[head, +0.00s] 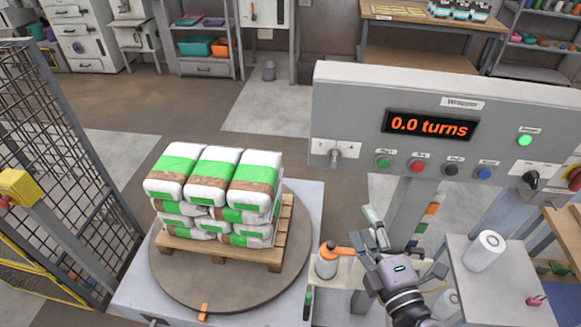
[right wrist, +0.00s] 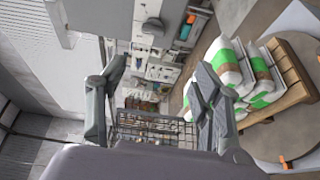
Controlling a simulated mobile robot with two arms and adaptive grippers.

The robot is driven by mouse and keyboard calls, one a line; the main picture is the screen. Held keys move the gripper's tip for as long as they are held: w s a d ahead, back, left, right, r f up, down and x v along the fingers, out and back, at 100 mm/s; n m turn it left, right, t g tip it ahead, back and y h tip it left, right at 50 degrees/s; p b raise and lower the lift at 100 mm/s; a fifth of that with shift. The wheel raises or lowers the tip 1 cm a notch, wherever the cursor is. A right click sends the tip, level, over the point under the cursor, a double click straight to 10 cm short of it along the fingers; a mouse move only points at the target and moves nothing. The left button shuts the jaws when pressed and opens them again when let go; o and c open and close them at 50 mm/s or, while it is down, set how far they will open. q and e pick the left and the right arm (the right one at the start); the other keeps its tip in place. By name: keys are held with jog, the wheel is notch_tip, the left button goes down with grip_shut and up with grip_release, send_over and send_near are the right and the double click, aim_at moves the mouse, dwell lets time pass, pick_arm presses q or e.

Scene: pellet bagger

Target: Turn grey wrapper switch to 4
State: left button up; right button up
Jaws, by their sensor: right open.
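The wrapper panel (head: 350,95) stands at the right in the head view, with a lit display (head: 430,125) reading "0.0 turns". A grey switch (head: 335,158) sits at the panel's lower left on a pale plate; its small markings are too fine to read. My right gripper (head: 388,240) is open and empty, below the panel and to the right of the grey switch, apart from it. In the right wrist view its two fingers (right wrist: 160,80) are spread with nothing between them. My left gripper is not in view.
Several buttons (head: 418,166) line the panel's lower edge, with a black knob (head: 531,180) further right. Stacked bags (head: 205,170) stand on a pallet on the turntable (head: 190,288). An orange-topped bottle (head: 327,262) is left of my right gripper. A white roll (head: 484,250) stands on the right table.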

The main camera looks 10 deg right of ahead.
jog(key=r, duration=0.1)
jog(key=p, duration=0.3)
send_near(335, 163)
jog(key=w+p, duration=0.1)
jog(key=w, duration=0.1)
jog(key=w+p, duration=0.1)
jog(key=w, duration=0.2)
jog(key=w+p, duration=0.1)
jog(key=w, duration=0.1)
jog(key=shift+w+a, duration=0.35)
jog(key=shift+w, duration=0.05)
jog(key=shift+w+a, duration=0.1)
jog(key=shift+w, duration=0.45)
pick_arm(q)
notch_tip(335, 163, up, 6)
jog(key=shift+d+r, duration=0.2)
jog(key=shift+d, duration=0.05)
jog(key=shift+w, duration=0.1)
pick_arm(e)
jog(key=shift+c, duration=0.4)
jog(key=c, duration=1)
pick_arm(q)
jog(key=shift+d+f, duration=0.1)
pick_arm(e)
jog(key=shift+f, duration=0.1)
jog(key=shift+c, duration=0.4)
